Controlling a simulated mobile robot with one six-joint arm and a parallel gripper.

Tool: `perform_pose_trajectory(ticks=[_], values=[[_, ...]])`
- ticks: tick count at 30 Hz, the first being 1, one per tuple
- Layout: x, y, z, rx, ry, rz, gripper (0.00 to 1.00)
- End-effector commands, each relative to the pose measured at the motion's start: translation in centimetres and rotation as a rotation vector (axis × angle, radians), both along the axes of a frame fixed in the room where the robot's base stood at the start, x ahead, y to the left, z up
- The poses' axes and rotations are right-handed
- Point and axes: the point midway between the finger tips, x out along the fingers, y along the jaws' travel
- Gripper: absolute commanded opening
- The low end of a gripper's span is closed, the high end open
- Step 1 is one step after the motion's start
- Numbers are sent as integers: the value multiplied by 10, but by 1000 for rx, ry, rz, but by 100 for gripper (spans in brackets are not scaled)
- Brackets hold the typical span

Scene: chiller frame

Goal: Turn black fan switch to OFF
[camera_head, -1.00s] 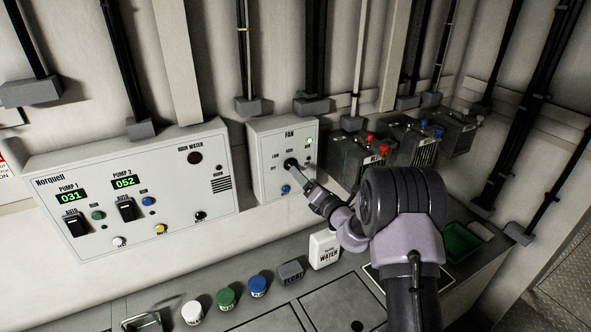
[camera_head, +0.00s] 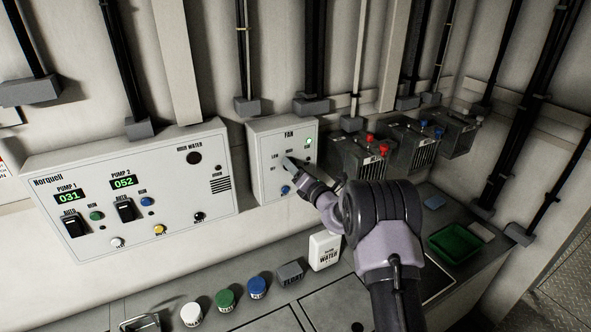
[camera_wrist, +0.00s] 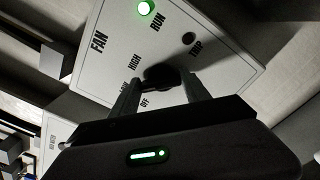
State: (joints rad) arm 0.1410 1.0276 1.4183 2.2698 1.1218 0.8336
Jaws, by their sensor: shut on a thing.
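The fan box (camera_head: 264,138) is a white panel on the wall, marked FAN, with a lit green RUN lamp (camera_head: 308,142) at its upper right. Its black fan switch (camera_wrist: 160,74) shows in the wrist view, between the tips of my gripper (camera_wrist: 160,92). My gripper is shut on the switch. In the head view my gripper (camera_head: 291,163) covers the switch. The words LOW and OFF show beside it; HIGH is partly covered. The exact pointing of the switch is hard to tell. A blue button (camera_head: 285,190) sits below.
The Norquell pump panel (camera_head: 140,190) is left of the fan box. Several battery-like units (camera_head: 412,140) stand to the right. A green tray (camera_head: 455,243) lies at the right.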

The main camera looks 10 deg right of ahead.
Motion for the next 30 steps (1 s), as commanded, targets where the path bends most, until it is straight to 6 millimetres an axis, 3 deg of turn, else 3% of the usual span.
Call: perform_pose_trajectory(ticks=[11,30], values=[[0,1,-2,-99,-33,1,14],[-1,3,-3,-584,-191,0,14]])
